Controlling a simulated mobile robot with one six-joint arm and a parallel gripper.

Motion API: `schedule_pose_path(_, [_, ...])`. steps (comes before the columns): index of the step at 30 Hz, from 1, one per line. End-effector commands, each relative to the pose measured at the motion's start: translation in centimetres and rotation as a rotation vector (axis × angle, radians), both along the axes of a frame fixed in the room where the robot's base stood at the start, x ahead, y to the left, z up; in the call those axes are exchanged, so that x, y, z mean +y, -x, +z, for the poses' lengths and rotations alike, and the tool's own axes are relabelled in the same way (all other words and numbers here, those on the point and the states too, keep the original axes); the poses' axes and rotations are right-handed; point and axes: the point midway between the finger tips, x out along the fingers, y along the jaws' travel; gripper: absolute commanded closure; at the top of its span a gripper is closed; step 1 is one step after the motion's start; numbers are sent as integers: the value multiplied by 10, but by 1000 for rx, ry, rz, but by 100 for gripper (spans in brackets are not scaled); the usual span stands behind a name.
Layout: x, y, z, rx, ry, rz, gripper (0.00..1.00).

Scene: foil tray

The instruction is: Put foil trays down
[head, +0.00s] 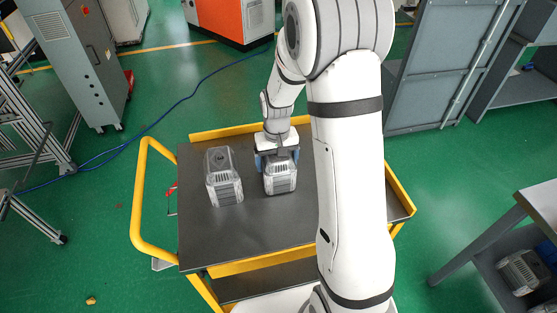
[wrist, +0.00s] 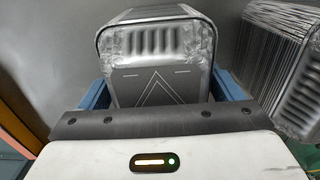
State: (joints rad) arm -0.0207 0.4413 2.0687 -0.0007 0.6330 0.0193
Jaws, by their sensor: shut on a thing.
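Two stacks of silver foil trays show on the dark cart top (head: 225,240). One foil tray stack (head: 280,180) is at the middle of the cart, under my gripper (head: 277,158). My gripper's blue fingers are shut on this stack, one on each side. The other foil tray stack (head: 224,178) stands apart, to the left in the head view. It also shows at the right of the wrist view (wrist: 275,60). I cannot tell whether the held stack touches the cart.
The cart has a yellow rim and a yellow handle (head: 137,205) at left. The cart top is bare in front of both stacks. A table at right has more silver trays (head: 522,272) on its lower shelf. Grey cabinets (head: 440,65) stand behind.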

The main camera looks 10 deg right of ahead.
Motion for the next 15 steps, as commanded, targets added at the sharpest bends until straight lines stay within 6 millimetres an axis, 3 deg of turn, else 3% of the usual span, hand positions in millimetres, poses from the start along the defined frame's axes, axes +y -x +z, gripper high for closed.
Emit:
schedule_pose_path(12, [-1,0,-9,-2,0,-1,43])
schedule_pose_path(13, [-1,0,-8,-2,0,-1,12])
schedule_pose_path(15, [-1,0,-7,-2,0,-1,6])
